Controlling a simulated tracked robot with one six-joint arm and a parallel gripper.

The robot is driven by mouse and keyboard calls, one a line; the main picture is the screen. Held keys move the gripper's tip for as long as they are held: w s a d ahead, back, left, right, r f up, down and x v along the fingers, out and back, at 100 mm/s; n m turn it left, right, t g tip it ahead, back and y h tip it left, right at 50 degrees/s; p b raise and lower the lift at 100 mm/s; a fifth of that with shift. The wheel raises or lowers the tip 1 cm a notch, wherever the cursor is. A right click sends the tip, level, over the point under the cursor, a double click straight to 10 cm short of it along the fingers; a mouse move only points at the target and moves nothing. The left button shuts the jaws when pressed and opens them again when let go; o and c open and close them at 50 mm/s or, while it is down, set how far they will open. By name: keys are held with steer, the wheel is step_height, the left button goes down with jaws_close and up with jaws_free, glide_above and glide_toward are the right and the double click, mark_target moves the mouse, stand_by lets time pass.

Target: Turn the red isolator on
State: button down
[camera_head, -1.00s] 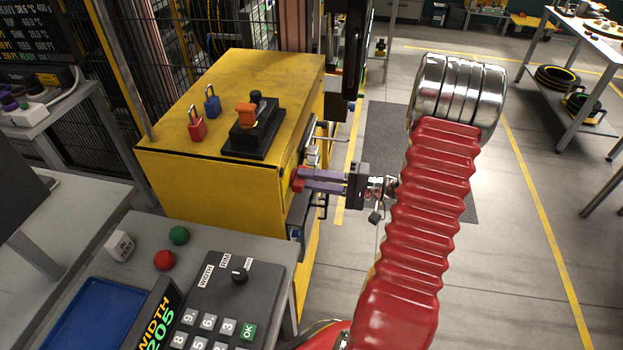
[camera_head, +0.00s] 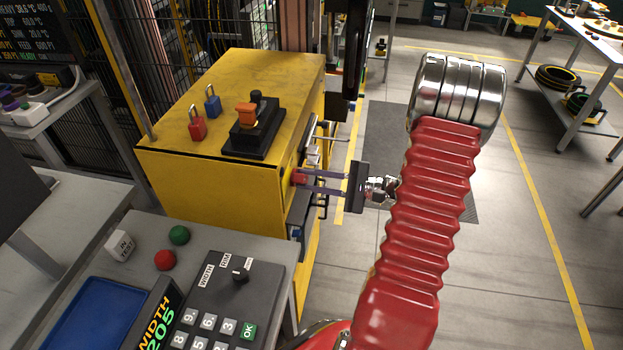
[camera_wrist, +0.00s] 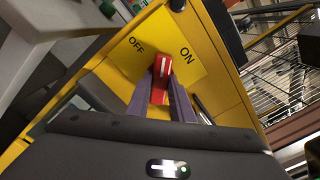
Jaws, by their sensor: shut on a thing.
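The red isolator (camera_head: 299,179) is on the right side face of the yellow cabinet (camera_head: 215,185). In the wrist view its red handle (camera_wrist: 161,80) carries a white line and sits on a yellow plate (camera_wrist: 158,48). OFF is printed to the left and ON to the right. The handle's white line points up the picture, roughly between the two words. My gripper (camera_head: 304,178) is shut on the handle, with a purple finger on each side in the wrist view (camera_wrist: 161,88). The fingers hide part of the handle's lower end.
A red padlock (camera_head: 197,128), a blue padlock (camera_head: 212,103) and a black box with an orange switch (camera_head: 246,115) are on the cabinet top. A keypad console (camera_head: 225,300) stands in front. Open floor (camera_head: 520,250) lies right of my arm.

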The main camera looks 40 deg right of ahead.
steer(key=m, duration=0.4)
steer(key=shift+a+f+m, duration=0.1)
steer(key=shift+a+m, duration=0.1)
steer(key=shift+m, duration=0.1)
steer(key=m, duration=0.4)
stand_by(0.4)
steer(key=c, duration=1.6)
jaws_free()
steer(key=shift+d, duration=0.15)
steer(key=shift+o, duration=0.2)
steer(key=v, duration=1.3)
steer(key=shift+s+d, duration=0.25)
steer(key=shift+s, duration=0.05)
